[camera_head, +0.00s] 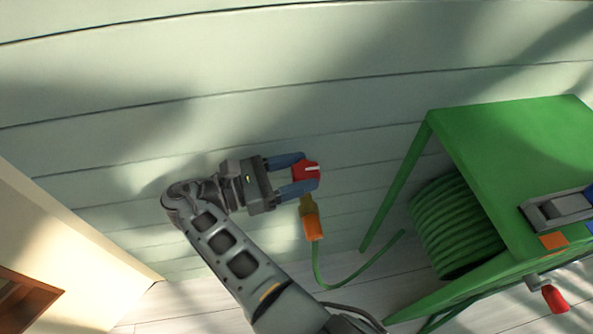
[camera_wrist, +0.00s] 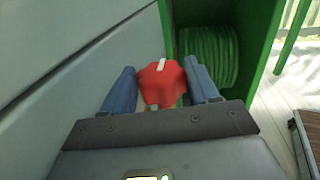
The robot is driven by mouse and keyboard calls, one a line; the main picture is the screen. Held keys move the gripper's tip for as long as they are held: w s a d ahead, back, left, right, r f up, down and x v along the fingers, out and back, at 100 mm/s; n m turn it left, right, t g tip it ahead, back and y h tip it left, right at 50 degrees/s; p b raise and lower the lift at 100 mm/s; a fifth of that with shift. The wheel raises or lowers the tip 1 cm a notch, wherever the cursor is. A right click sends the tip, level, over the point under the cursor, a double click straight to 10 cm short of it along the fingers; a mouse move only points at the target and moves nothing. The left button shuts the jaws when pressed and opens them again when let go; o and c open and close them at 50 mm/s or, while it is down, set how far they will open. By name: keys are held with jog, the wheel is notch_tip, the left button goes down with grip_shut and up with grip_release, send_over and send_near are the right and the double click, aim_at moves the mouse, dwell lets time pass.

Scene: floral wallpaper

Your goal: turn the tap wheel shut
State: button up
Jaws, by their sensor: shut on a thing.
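The red tap wheel (camera_head: 306,172) with a white stripe is on the wall side, above a brass tap body (camera_head: 309,204). My gripper (camera_head: 293,174) reaches it from the left, with one blue finger above and one below the wheel in the head view. In the wrist view the red wheel (camera_wrist: 161,82) sits between the two blue fingers of my gripper (camera_wrist: 162,90), its white stripe pointing away from me. The gripper is shut on the wheel. The tap's body is mostly hidden in the wrist view.
An orange connector (camera_head: 313,228) joins the tap to a green hose (camera_head: 352,282) that runs to a coiled hose (camera_head: 455,228) in a green cart (camera_head: 508,150) at the right. A cream panel (camera_head: 75,235) stands at the left. The wall above the gripper is clear.

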jog(key=shift+d, duration=0.1)
jog(key=o, duration=1.1)
jog(key=shift+c, duration=0.2)
jog(key=shift+t, duration=0.3)
